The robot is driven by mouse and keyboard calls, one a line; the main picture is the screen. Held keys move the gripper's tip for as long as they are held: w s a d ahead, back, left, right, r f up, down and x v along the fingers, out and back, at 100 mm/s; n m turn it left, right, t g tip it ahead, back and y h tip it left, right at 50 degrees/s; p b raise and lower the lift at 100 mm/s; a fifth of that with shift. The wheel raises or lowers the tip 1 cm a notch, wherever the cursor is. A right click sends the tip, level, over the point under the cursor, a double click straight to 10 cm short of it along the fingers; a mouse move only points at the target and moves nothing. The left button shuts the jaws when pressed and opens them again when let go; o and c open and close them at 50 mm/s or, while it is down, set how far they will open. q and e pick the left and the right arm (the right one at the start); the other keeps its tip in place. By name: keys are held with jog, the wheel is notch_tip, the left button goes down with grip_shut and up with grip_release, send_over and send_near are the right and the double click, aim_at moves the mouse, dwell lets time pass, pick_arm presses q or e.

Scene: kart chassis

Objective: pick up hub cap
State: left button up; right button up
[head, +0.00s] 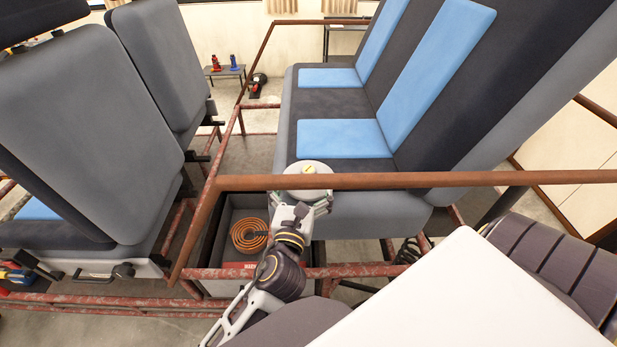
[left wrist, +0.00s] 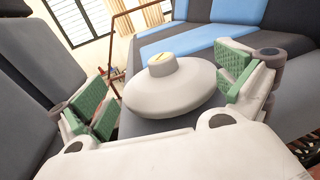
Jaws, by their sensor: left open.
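The hub cap (head: 308,178) is a round off-white disc with a small raised knob bearing a yellow mark. In the head view it is at the front edge of the grey and blue bench seat, behind the rusty rail. In the left wrist view the hub cap (left wrist: 170,97) fills the middle. My left gripper (left wrist: 168,90) is open, with one green-padded finger on each side of it. Gaps show between the pads and the rim. In the head view the left gripper (head: 304,196) is partly hidden by the rail. My right gripper is not in view.
A rusty rail (head: 420,180) crosses in front of the bench seat (head: 340,136). Below the rail is an open box (head: 222,222) with a coiled orange strap (head: 249,236). Grey seats (head: 85,135) stand at the left. A small table with bottles (head: 225,72) is far back.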

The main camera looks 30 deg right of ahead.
aim_at(308, 166)
pick_arm(q)
jog(key=shift+r+x, duration=0.2)
jog(key=shift+x, duration=0.95)
jog(key=shift+p+x, duration=0.3)
jog(key=shift+x, duration=0.75)
jog(key=shift+c, duration=0.3)
